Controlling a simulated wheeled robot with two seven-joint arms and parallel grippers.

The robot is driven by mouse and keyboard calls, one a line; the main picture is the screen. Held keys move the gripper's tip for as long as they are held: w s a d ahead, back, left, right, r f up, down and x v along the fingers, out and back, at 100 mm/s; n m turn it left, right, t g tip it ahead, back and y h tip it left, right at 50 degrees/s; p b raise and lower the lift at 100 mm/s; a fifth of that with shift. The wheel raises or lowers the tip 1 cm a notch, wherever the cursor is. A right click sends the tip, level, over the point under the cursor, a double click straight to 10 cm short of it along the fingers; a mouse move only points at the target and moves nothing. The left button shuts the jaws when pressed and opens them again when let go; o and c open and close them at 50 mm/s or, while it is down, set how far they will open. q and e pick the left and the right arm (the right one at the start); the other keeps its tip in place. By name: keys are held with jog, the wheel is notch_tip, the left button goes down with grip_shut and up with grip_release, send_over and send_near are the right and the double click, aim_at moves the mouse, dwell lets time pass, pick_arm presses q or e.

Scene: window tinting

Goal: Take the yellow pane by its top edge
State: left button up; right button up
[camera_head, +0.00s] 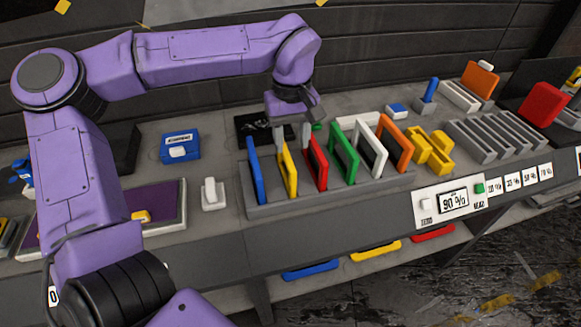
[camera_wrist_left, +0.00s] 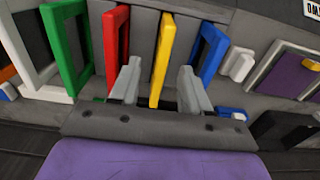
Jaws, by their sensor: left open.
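The yellow pane (camera_head: 293,179) stands upright in the grey rack (camera_head: 330,197), between the blue pane (camera_head: 256,172) and the red pane (camera_head: 318,165). My left gripper (camera_head: 292,137) is at its top, pointing down, with its fingers apart. In the left wrist view the yellow pane (camera_wrist_left: 162,60) runs between the two fingers of the gripper (camera_wrist_left: 158,88), with a visible gap to each finger. The red pane (camera_wrist_left: 115,40) is beside one finger and the blue pane (camera_wrist_left: 208,55) beside the other. My right gripper is not in view.
Green (camera_head: 345,155), white (camera_head: 371,150) and orange (camera_head: 397,144) panes stand farther right in the rack. A blue box (camera_head: 180,144) and a white switch (camera_head: 213,194) are left of the rack. A display (camera_head: 453,202) reading 90 % is at the front right.

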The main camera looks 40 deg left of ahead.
aim_at(289, 159)
pick_arm(q)
jog(key=f, duration=0.4)
jog(key=f+p, duration=0.1)
jog(key=f, duration=0.3)
jog(key=shift+s+a+f, duration=0.15)
jog(key=shift+s+a, duration=0.05)
grip_shut()
